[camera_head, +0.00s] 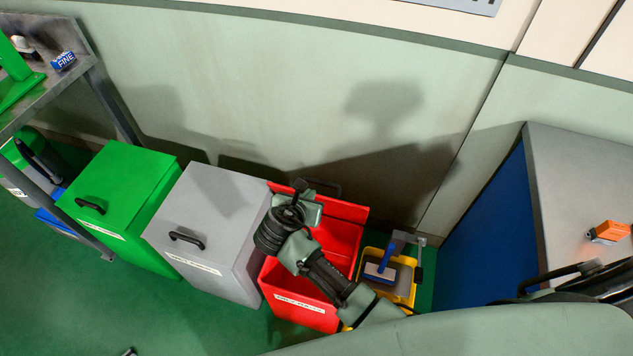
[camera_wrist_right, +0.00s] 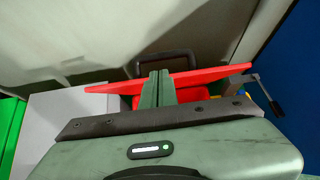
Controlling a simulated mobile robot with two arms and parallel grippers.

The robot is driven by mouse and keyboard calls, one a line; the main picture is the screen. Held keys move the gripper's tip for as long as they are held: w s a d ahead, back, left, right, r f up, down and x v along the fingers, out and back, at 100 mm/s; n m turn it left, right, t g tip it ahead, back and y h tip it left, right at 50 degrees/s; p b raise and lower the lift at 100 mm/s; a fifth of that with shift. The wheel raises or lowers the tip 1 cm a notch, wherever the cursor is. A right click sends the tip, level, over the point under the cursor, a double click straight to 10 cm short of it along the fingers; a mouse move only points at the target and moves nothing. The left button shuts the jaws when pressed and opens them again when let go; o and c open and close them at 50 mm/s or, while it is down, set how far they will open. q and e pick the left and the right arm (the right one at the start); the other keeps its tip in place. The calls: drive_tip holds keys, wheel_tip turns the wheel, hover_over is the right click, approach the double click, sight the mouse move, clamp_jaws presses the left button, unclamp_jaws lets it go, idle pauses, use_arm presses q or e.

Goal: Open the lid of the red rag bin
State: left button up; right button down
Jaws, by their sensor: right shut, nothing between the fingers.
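The red rag bin (camera_head: 313,312) stands on the green floor with a white label on its front. Its lid (camera_head: 350,210) is raised at the back, and the red inside of the bin shows. In the right wrist view the lid (camera_wrist_right: 215,76) appears nearly edge-on, with its dark handle (camera_wrist_right: 165,56) on the far side, towards the wall. My right gripper (camera_head: 303,186) is over the bin by the raised lid. Its fingers (camera_wrist_right: 158,85) are shut with nothing between them. I cannot tell whether they touch the lid. My arm hides part of the opening. My left gripper is not in view.
A grey bin (camera_head: 215,235) and a green bin (camera_head: 125,195), both with lids down, stand left of the red one. A yellow bucket (camera_head: 402,285) with a blue-handled brush stands close on its right. A blue-sided cabinet (camera_head: 485,240) is further right. The wall is close behind.

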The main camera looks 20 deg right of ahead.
sight(320, 182)
drive_tip(key=x, duration=0.8)
drive_tip(key=shift+w+d+f, duration=0.15)
drive_tip(key=shift+w+f, duration=0.05)
drive_tip(key=shift+f, duration=0.05)
drive_tip(key=shift+w+d+r, duration=0.15)
drive_tip(key=shift+w+r, duration=0.05)
drive_tip(key=w+d, duration=0.1)
drive_tip(key=w+r+p, duration=0.1)
drive_tip(key=shift+w+d, duration=0.35)
drive_tip(key=shift+d, duration=0.05)
drive_tip(key=w+d+b, duration=0.1)
drive_tip(key=w+d, duration=0.3)
drive_tip(key=w, duration=0.2)
drive_tip(key=shift+w+d+r, duration=0.15)
